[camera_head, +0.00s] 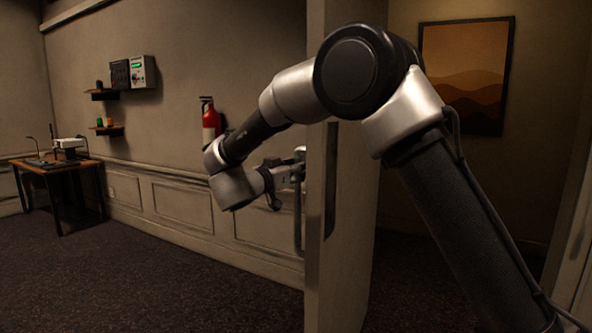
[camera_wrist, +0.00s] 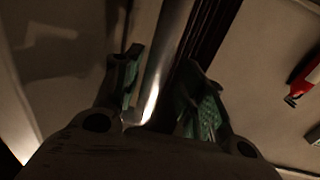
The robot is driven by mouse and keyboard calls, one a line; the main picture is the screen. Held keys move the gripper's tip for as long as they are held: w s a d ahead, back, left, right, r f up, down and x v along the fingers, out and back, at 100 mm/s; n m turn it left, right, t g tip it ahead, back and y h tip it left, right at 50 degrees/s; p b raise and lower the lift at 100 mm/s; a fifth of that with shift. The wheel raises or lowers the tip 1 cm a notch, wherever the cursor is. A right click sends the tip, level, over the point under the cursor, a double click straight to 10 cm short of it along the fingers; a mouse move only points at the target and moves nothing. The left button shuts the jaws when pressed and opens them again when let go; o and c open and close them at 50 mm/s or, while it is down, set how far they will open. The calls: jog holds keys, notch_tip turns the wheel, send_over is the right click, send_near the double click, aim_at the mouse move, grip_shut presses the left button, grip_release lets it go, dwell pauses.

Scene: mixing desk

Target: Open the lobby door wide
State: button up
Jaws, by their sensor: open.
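The lobby door (camera_head: 345,230) stands ajar, seen nearly edge-on in the head view. Its vertical bar handle (camera_head: 298,232) is on the left face. My gripper (camera_head: 290,172) is at the upper part of this handle, on the left side of the door. In the wrist view the shiny handle bar (camera_wrist: 168,50) runs between the two open fingers of my gripper (camera_wrist: 163,85). The fingers stand apart on either side of the bar. Whether either finger touches it cannot be told.
A red fire extinguisher (camera_head: 210,122) hangs on the wall behind my gripper. A wooden desk (camera_head: 58,167) stands at the far left. A framed picture (camera_head: 466,76) hangs beyond the door at right. The carpet (camera_head: 170,275) left of the door is clear.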

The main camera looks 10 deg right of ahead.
jog(key=v, duration=1.1)
jog(key=shift+s+a, duration=0.25)
